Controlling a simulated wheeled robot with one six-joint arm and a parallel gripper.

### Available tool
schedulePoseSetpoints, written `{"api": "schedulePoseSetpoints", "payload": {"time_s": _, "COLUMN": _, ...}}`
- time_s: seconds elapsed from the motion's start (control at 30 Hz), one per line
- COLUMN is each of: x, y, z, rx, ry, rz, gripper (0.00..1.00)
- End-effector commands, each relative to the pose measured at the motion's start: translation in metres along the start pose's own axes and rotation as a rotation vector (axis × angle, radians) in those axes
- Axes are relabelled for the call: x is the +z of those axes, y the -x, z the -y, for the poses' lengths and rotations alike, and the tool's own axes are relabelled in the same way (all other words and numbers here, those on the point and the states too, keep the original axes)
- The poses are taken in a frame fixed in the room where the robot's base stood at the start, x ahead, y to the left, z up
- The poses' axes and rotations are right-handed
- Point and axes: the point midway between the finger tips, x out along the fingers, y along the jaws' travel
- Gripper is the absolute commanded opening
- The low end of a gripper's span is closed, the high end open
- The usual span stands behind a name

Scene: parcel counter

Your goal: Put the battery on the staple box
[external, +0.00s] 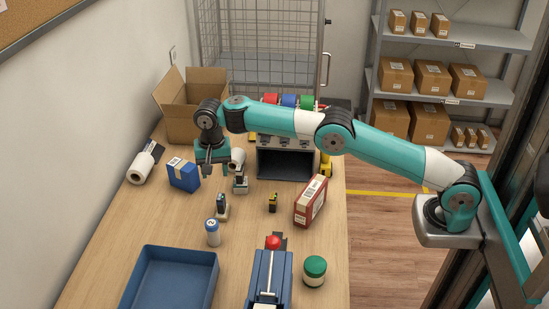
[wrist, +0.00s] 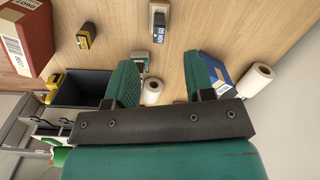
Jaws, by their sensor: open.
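A small yellow and black block (external: 272,202), which looks like the battery, stands on the counter left of the red parcel; it also shows in the wrist view (wrist: 85,35). A small dark and white box (external: 222,206), seemingly the staple box, stands left of it; the wrist view shows its printed label (wrist: 158,22). The two are apart, and which name fits which is not fully certain. My gripper (external: 210,168) is open and empty above the counter, near the blue parcel and behind both blocks. Its two fingers (wrist: 160,82) show wide apart in the wrist view.
The blue parcel (external: 184,175), paper roll (external: 140,167), grey-white item (external: 240,184) and dark open bin (external: 286,165) surround my gripper. Nearer are the red parcel (external: 311,201), blue-capped cylinder (external: 212,233), blue tray (external: 212,262) and green-lidded jar (external: 314,271). Bare counter lies between them.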

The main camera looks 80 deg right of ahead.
Motion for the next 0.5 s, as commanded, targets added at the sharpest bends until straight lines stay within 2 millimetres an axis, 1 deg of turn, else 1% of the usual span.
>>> {"api": "schedulePoseSetpoints", "payload": {"time_s": 0.03, "x": 0.021, "y": 0.022, "z": -0.003, "rx": -0.012, "ry": 0.109, "rz": 0.001, "gripper": 0.49}}
{"api": "schedulePoseSetpoints", "payload": {"time_s": 0.07, "x": 0.034, "y": 0.032, "z": -0.005, "rx": -0.019, "ry": 0.180, "rz": 0.003, "gripper": 0.49}}
{"api": "schedulePoseSetpoints", "payload": {"time_s": 0.1, "x": 0.051, "y": 0.045, "z": -0.011, "rx": -0.028, "ry": 0.277, "rz": 0.006, "gripper": 0.49}}
{"api": "schedulePoseSetpoints", "payload": {"time_s": 0.17, "x": 0.078, "y": 0.061, "z": -0.024, "rx": -0.044, "ry": 0.421, "rz": 0.013, "gripper": 0.49}}
{"api": "schedulePoseSetpoints", "payload": {"time_s": 0.2, "x": 0.096, "y": 0.072, "z": -0.034, "rx": -0.055, "ry": 0.517, "rz": 0.018, "gripper": 0.49}}
{"api": "schedulePoseSetpoints", "payload": {"time_s": 0.27, "x": 0.124, "y": 0.085, "z": -0.054, "rx": -0.073, "ry": 0.657, "rz": 0.027, "gripper": 0.49}}
{"api": "schedulePoseSetpoints", "payload": {"time_s": 0.3, "x": 0.142, "y": 0.093, "z": -0.069, "rx": -0.088, "ry": 0.750, "rz": 0.034, "gripper": 0.49}}
{"api": "schedulePoseSetpoints", "payload": {"time_s": 0.37, "x": 0.170, "y": 0.103, "z": -0.096, "rx": -0.110, "ry": 0.888, "rz": 0.045, "gripper": 0.49}}
{"api": "schedulePoseSetpoints", "payload": {"time_s": 0.4, "x": 0.188, "y": 0.107, "z": -0.115, "rx": -0.126, "ry": 0.981, "rz": 0.054, "gripper": 0.49}}
{"api": "schedulePoseSetpoints", "payload": {"time_s": 0.47, "x": 0.214, "y": 0.112, "z": -0.147, "rx": -0.155, "ry": 1.116, "rz": 0.066, "gripper": 0.49}}
{"api": "schedulePoseSetpoints", "payload": {"time_s": 0.5, "x": 0.231, "y": 0.114, "z": -0.171, "rx": -0.175, "ry": 1.205, "rz": 0.076, "gripper": 0.49}}
